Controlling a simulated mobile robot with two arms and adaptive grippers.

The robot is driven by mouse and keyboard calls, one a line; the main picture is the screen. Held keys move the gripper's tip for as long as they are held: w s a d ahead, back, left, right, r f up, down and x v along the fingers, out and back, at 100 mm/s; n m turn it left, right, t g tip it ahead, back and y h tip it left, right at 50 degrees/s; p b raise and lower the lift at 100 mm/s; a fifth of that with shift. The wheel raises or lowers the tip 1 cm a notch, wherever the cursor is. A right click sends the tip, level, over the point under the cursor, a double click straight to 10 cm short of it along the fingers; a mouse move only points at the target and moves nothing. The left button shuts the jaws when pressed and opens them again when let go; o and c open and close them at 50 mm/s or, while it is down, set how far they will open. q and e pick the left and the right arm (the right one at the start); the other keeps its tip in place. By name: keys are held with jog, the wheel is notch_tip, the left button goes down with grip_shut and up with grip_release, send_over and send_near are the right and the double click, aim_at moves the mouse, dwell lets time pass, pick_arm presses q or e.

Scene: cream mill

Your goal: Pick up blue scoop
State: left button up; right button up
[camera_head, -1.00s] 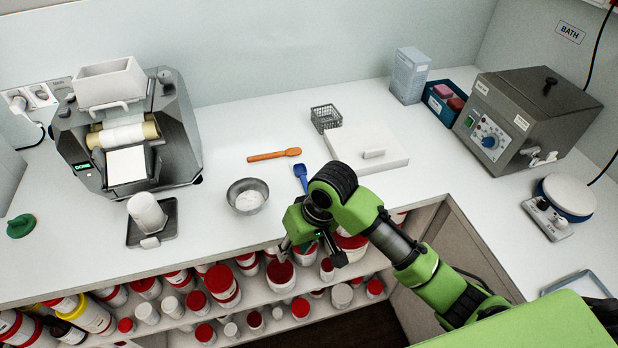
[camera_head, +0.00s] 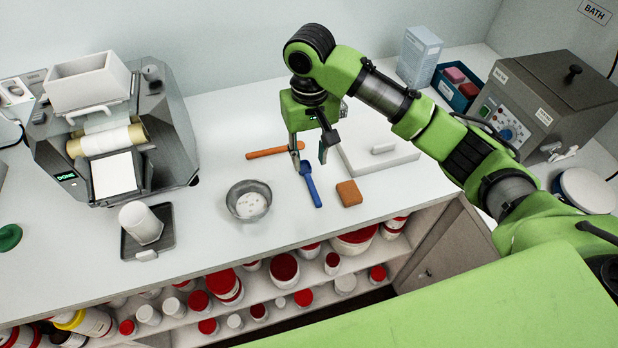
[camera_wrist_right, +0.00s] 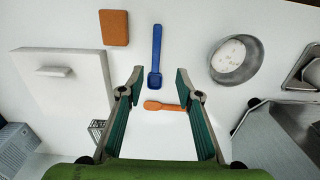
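The blue scoop (camera_head: 312,188) lies on the white counter, between a metal bowl and a brown block. In the right wrist view the blue scoop (camera_wrist_right: 156,55) lies just beyond the fingertips, its handle pointing away from them. My right gripper (camera_head: 310,158) is open and empty above the counter, over the bowl end of the scoop. In the right wrist view its fingers (camera_wrist_right: 160,82) are wide apart with nothing between their tips. My left gripper is not in view.
An orange spatula (camera_head: 270,153) lies behind the scoop. The metal bowl (camera_head: 238,208) with white contents is to its left, the brown block (camera_head: 349,193) to its right. A white lidded box (camera_head: 400,157) and the mill (camera_head: 180,135) flank the area.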

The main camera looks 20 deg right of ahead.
send_over(313, 188)
jog(key=f, duration=0.5)
jog(key=shift+w+a+f+p, duration=0.1)
jog(key=shift+a+f+p, duration=0.2)
jog(key=shift+a+p, duration=0.1)
jog(key=shift+f, duration=0.25)
jog(key=f+p, duration=0.1)
jog(key=f, duration=0.1)
jog(key=f+p, duration=0.1)
jog(key=f, duration=0.1)
jog(key=shift+d, duration=0.4)
jog(key=shift+f, duration=0.55)
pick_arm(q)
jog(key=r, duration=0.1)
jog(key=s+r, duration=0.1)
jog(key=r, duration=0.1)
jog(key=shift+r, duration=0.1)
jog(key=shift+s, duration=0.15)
pick_arm(e)
grip_shut()
